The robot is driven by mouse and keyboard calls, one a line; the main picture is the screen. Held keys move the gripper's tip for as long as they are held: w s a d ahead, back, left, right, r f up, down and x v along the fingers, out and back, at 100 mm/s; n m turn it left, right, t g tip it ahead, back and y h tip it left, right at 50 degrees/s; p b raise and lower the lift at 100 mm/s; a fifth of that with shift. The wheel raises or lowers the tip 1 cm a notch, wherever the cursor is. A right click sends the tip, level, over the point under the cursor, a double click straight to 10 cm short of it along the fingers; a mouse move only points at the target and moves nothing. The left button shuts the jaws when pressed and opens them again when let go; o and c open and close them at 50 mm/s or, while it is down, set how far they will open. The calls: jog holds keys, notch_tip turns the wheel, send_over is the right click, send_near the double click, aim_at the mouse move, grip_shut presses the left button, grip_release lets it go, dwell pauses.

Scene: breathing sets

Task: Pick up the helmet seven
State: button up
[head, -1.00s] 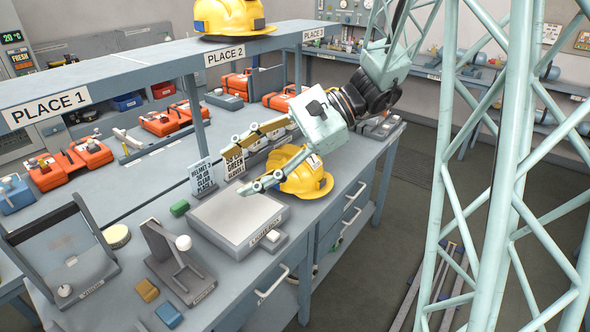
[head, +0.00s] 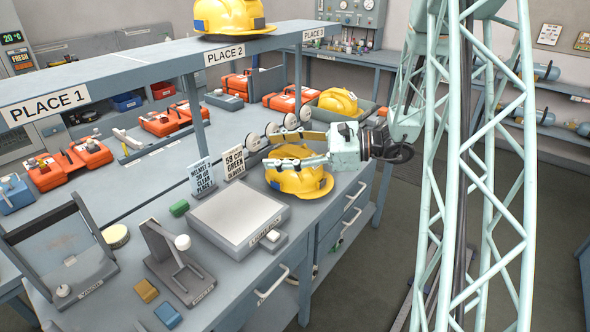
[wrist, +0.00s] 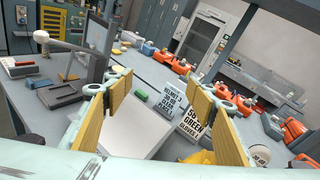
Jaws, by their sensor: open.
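A yellow helmet (head: 300,182) sits on the near bench, right of the grey flat box; no number is readable on it. A second yellow helmet (head: 229,18) sits on the shelf above PLACE 2. A third (head: 338,101) lies in a grey tray at the back. My gripper (head: 270,151) is open and empty, pointing left just above the near helmet and partly covering its top.
Two signs (head: 203,178) (head: 234,163) stand left of the near helmet. The grey box (head: 238,215) lies in front of them. The shelf (head: 150,62) runs overhead at left.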

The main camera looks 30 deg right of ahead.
jog(key=w+d+f+m+t+h, duration=0.1)
jog(key=w+d+f+m+t, duration=0.15)
jog(key=d, duration=0.25)
jog(key=w+d+f+m+t+h, duration=0.1)
jog(key=w+d+f+m+t, duration=0.1)
jog(key=d+f, duration=0.3)
jog(key=m+t+h, duration=0.3)
jog(key=m, duration=0.1)
send_near(294, 150)
jog(key=v, duration=0.3)
jog(key=shift+s+d+r+g+b, duration=0.25)
jog(key=shift+d+r+b, duration=0.05)
jog(key=shift+b+x, duration=0.35)
jog(key=shift+x, duration=3.75)
jog(key=shift+w, duration=0.15)
jog(key=shift+b+x, duration=0.3)
jog(key=shift+x, duration=2.3)
jog(key=shift+f, duration=0.1)
jog(key=shift+c, duration=0.2)
jog(key=c, duration=1.4)
